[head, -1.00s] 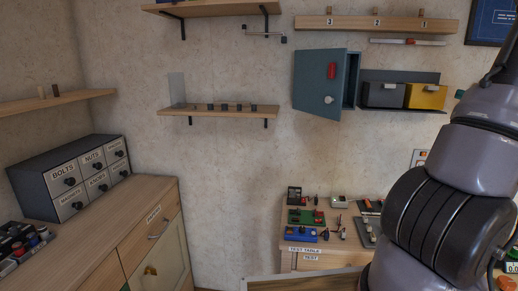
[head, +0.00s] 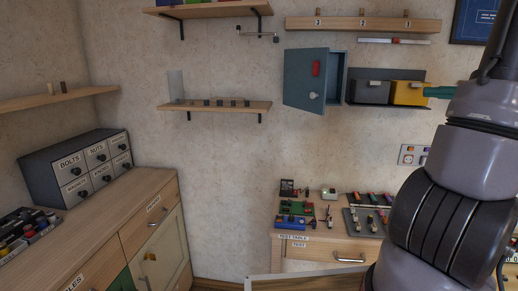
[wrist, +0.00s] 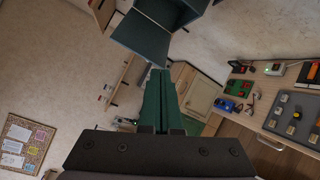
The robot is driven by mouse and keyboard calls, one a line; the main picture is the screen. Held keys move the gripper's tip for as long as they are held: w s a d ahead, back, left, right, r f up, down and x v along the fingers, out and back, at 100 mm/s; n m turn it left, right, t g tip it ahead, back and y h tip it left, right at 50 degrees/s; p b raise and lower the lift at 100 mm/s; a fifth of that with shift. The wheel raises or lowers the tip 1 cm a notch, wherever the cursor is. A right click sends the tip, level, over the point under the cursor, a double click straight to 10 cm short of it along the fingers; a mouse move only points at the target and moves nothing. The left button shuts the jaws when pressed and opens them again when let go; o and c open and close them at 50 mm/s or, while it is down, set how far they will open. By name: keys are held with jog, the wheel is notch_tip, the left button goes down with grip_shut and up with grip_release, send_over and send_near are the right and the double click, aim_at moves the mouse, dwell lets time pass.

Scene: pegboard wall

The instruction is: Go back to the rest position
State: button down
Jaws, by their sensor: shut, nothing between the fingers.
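My gripper (wrist: 159,74) has green fingers, pressed together with nothing between them. In the head view the green fingers (head: 432,92) point left from behind my arm, by the right side of the yellow bin (head: 407,94). I cannot tell from that view how far they are from the bin. In the wrist view the fingers point toward open space below the blue-grey cabinet (wrist: 145,38), which looks apart from them.
The wall cabinet (head: 312,80) has its door open. Below is the test table (head: 300,252) with small parts. A wooden shelf (head: 215,107) is at left. Drawers (head: 75,165) stand on the left counter.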

jog(key=s+a+n+g+h, duration=0.1)
jog(key=s+a+n+h, duration=0.2)
jog(key=a+n, duration=0.6)
jog(key=s+a+n+g+h, duration=0.2)
jog(key=a+n, duration=0.6)
jog(key=n, duration=0.6)
jog(key=s+a+n+g+h, duration=0.1)
jog(key=s+a+n+h, duration=0.3)
jog(key=a+n, duration=0.5)
jog(key=n+h, duration=0.1)
jog(key=n, duration=0.1)
jog(key=shift+a+r+n+h, duration=0.2)
jog(key=shift+a+n+h, duration=0.15)
jog(key=shift+n+h, duration=0.05)
